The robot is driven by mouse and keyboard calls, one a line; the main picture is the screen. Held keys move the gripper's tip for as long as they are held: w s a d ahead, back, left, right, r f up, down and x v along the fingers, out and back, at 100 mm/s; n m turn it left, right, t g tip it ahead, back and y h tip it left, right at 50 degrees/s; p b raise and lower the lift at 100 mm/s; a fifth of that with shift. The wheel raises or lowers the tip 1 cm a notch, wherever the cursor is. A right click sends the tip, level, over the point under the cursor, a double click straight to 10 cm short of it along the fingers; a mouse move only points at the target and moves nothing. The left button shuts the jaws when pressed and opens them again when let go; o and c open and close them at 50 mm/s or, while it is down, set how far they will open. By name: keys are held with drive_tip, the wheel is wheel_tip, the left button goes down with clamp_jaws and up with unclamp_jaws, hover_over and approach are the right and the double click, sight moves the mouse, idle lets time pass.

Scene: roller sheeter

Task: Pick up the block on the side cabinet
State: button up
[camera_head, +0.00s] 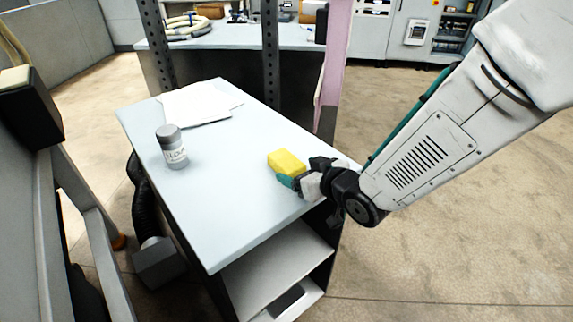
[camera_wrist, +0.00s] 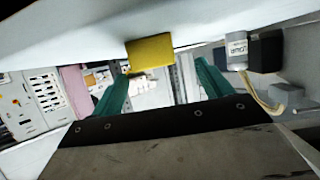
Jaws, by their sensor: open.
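The yellow block (camera_head: 287,161) lies on the pale top of the side cabinet (camera_head: 225,200), near its right edge. My gripper (camera_head: 297,178) is at that edge, just beside the block on its near right side. In the wrist view the block (camera_wrist: 150,52) appears ahead, between and slightly beyond the two teal fingers of my gripper (camera_wrist: 165,75). The fingers are apart with nothing held between them. Whether a finger touches the block I cannot tell.
A grey labelled jar (camera_head: 172,147) stands on the cabinet top to the left. White papers (camera_head: 197,104) lie toward the back. Dark perforated posts (camera_head: 270,50) and a pink post (camera_head: 334,65) rise behind the cabinet. Open floor (camera_head: 440,250) lies to the right.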

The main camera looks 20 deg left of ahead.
sight(290, 173)
drive_tip(key=x, duration=0.6)
drive_tip(key=shift+w+d+r, duration=0.1)
drive_tip(key=shift+w+d, duration=0.1)
drive_tip(key=shift+w, duration=0.1)
drive_tip(key=c, duration=1.2)
